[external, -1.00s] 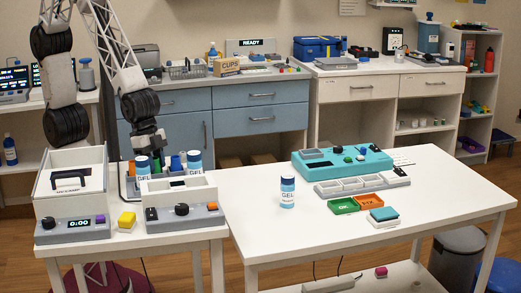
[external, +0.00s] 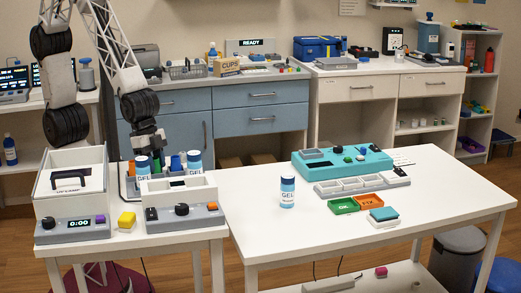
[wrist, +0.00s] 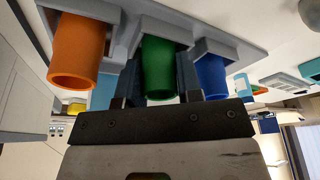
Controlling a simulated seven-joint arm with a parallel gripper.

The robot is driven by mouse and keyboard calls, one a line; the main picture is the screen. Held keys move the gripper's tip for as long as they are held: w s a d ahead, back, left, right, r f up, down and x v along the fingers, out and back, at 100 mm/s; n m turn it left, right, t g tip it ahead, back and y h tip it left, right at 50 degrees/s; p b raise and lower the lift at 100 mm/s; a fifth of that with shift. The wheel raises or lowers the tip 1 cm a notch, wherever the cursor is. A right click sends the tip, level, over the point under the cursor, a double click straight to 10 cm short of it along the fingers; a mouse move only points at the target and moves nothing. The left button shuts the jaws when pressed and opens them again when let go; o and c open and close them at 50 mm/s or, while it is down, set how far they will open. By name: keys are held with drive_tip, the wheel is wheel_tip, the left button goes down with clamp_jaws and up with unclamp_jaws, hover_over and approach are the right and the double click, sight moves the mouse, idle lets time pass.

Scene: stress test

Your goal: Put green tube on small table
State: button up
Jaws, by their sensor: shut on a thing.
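The green tube (wrist: 159,62) sits upright in the middle slot of a grey rack (wrist: 215,30) in the wrist view, between an orange tube (wrist: 78,50) and a blue tube (wrist: 211,77). My gripper (wrist: 158,88) has a dark finger on each side of the green tube and is shut on it. In the external view my gripper (external: 150,143) points down over the rack at the back of the smaller left table (external: 130,239), where the green tube is mostly hidden. A larger white table (external: 300,238) stands to the right.
Gel bottles (external: 194,161) stand close to the rack. The right table's front left is clear around one gel bottle (external: 287,191).

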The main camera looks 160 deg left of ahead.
drive_tip(key=shift+s+d+f, duration=0.15)
drive_tip(key=shift+s+f, duration=0.05)
drive_tip(key=shift+f, duration=0.4)
drive_tip(key=shift+s+d+f, duration=0.1)
drive_tip(key=shift+s+f, duration=0.05)
drive_tip(key=shift+f, duration=0.45)
drive_tip(key=o, duration=0.8)
drive_tip(key=shift+o, duration=0.2)
drive_tip(key=shift+r, duration=0.15)
drive_tip(key=shift+o, duration=1)
drive_tip(key=w+a+v, duration=0.1)
drive_tip(key=v, duration=0.8)
drive_tip(key=shift+d+r, duration=0.2)
drive_tip(key=shift+r, duration=0.25)
